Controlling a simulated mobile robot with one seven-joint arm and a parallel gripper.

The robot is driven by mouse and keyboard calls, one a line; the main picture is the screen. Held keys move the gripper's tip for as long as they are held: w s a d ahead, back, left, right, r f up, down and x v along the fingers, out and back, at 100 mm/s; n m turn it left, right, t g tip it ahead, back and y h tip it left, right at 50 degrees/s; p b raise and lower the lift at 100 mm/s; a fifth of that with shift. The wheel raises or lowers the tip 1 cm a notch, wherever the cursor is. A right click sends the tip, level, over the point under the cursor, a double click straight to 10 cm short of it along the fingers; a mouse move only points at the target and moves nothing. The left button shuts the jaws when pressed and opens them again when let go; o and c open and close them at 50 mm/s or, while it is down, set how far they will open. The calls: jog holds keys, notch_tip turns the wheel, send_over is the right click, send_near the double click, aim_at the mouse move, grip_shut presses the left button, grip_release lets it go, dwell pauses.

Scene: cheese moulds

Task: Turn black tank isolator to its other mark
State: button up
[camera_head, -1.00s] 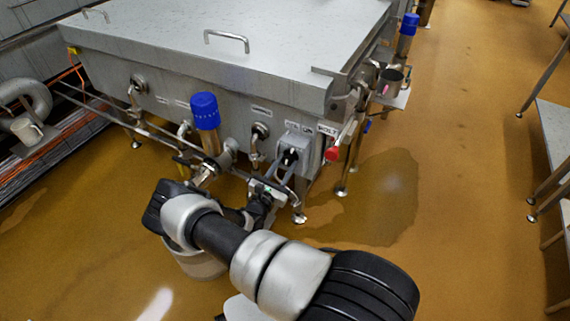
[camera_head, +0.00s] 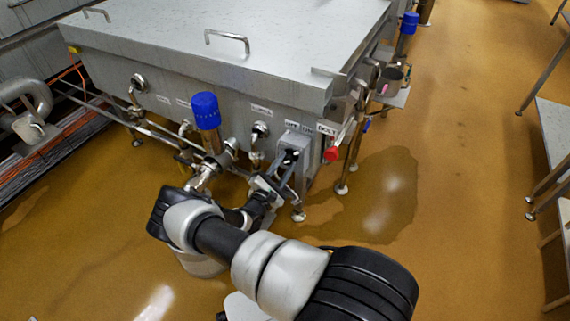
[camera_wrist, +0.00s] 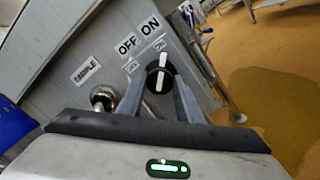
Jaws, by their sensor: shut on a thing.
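The black tank isolator (camera_wrist: 153,88) is a round black knob with a white bar on a grey box. In the wrist view its bar runs nearly upright in the picture, its upper end toward the ON side. The OFF label (camera_wrist: 126,45) and ON label (camera_wrist: 150,27) sit above it. My gripper (camera_wrist: 158,90) is shut on the knob, one finger on each side. In the head view the knob (camera_head: 290,156) is small and partly covered by my fingers (camera_head: 285,172), so its angle is unclear there.
The isolator box (camera_head: 306,148) is on the corner of a large steel tank (camera_head: 190,65). A red knob (camera_head: 331,154) is close on its right, and a blue-capped valve (camera_head: 206,112) stands to its left. A sample fitting (camera_wrist: 104,97) is near my left finger. Open floor lies right.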

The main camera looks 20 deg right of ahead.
jog(key=shift+a, duration=0.1)
dwell(0.3)
jog(key=o, duration=1)
jog(key=shift+o, duration=0.2)
jog(key=p+v, duration=0.2)
jog(key=v, duration=1.5)
jog(key=shift+s+a, duration=0.15)
jog(key=shift+a, duration=0.05)
